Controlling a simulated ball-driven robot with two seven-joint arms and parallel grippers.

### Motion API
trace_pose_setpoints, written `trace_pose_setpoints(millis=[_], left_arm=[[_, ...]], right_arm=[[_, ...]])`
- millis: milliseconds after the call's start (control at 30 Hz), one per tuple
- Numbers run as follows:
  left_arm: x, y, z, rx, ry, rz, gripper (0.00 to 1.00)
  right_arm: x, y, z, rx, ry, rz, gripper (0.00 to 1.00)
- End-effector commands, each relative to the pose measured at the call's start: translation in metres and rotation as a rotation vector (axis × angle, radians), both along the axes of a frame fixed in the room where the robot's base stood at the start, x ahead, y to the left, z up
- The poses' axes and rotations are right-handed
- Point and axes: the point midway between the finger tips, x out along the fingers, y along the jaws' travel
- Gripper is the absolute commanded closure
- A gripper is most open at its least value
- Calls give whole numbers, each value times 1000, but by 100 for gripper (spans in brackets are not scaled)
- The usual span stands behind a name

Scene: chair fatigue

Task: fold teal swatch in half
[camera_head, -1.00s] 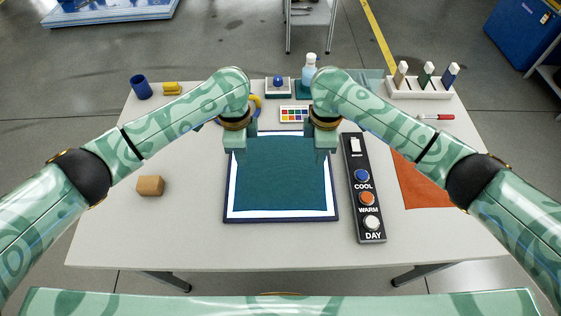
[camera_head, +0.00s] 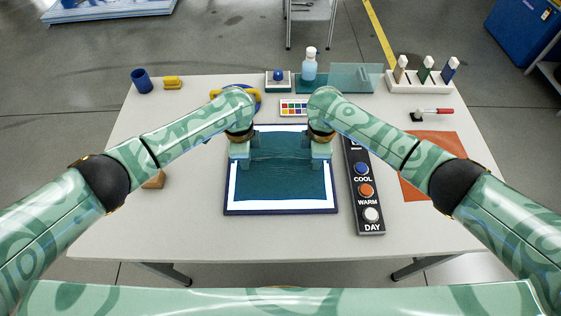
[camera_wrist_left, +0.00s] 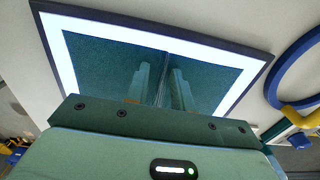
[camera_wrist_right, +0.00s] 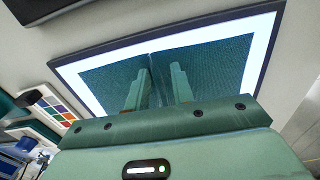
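The teal swatch (camera_head: 280,183) lies on a white panel with a dark frame. A crosswise ridge or fold line runs across its middle between my grippers. My left gripper (camera_head: 239,165) is at its left side and my right gripper (camera_head: 319,163) at its right side. In the left wrist view, the fingers (camera_wrist_left: 161,82) show a narrow gap with swatch fabric between them. The right wrist view shows the same at its fingers (camera_wrist_right: 161,82). Whether either pair pinches the fabric is unclear. My arms hide parts of the swatch's side edges.
The framed panel (camera_head: 281,211) lies at the table's middle. A black control strip (camera_head: 372,223) with knobs is close to its right. An orange cloth (camera_head: 421,183) lies farther right. A wooden block (camera_head: 154,181) is partly hidden by my left arm. The front table strip is clear.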

Motion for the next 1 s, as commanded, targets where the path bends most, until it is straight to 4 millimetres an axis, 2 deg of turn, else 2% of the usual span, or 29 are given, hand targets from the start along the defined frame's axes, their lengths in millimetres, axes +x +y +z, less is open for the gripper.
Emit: trace_pose_setpoints(millis=[33,167,633,1000], left_arm=[[0,0,0,0,0,0,83],[0,0,0,0,0,0,100],[0,0,6,0,-2,0,100],[1,0,48,0,-15,0,100]], right_arm=[[0,0,0,-1,1,0,83],[0,0,0,-1,1,0,100],[0,0,6,-1,-1,0,100],[1,0,48,0,-15,0,100]])
